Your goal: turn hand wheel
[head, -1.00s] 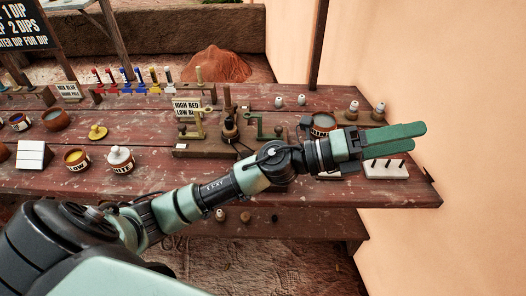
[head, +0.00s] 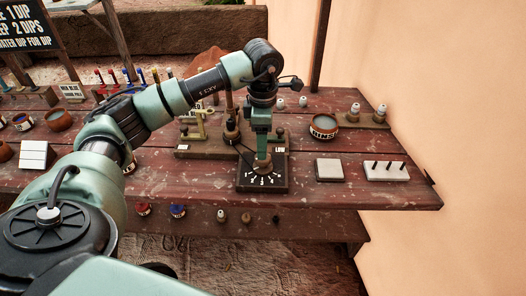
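My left arm comes in from the left and bends down at the wrist over the table. My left gripper (head: 263,153) points straight down at a round, brownish knob-like wheel (head: 263,165). The wheel stands on a dark square plate (head: 250,186) with white dial marks, near the table's front edge. The fingertips are at the top of the wheel. I cannot tell whether they grip it, because the fingers overlap in this view. My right gripper is not in view.
A wooden stand (head: 190,153) with a brass-coloured bracket (head: 197,128) is behind and left of the plate. To the right are a labelled bowl (head: 323,126), a grey square block (head: 329,170) and a pegged white block (head: 395,172). A wall (head: 450,120) bounds the right side.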

